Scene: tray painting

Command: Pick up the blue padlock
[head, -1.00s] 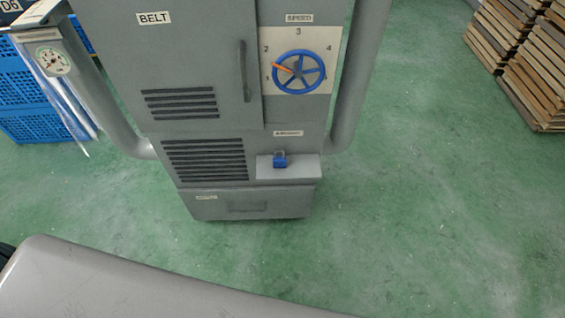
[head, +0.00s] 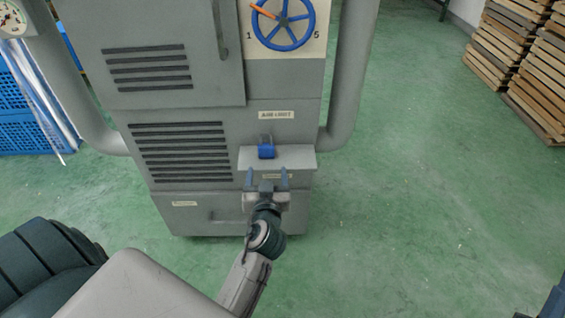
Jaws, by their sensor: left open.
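The blue padlock (head: 266,151) sits on a small grey ledge (head: 300,158) on the front of the grey machine, below a label plate. Its grey shackle points up. My left gripper (head: 267,176) is open and empty, with its two fingers pointing up toward the ledge. It is just below the padlock in the picture, and the padlock is not between the fingers. A dark part at the bottom right edge may belong to my right arm; no right gripper shows.
The grey machine (head: 285,80) has a blue handwheel (head: 283,20) above the ledge and a thick pipe (head: 350,80) on its right. Blue crates (head: 25,120) stand at the left. Wooden pallets (head: 510,60) are stacked at the far right. The green floor on the right is clear.

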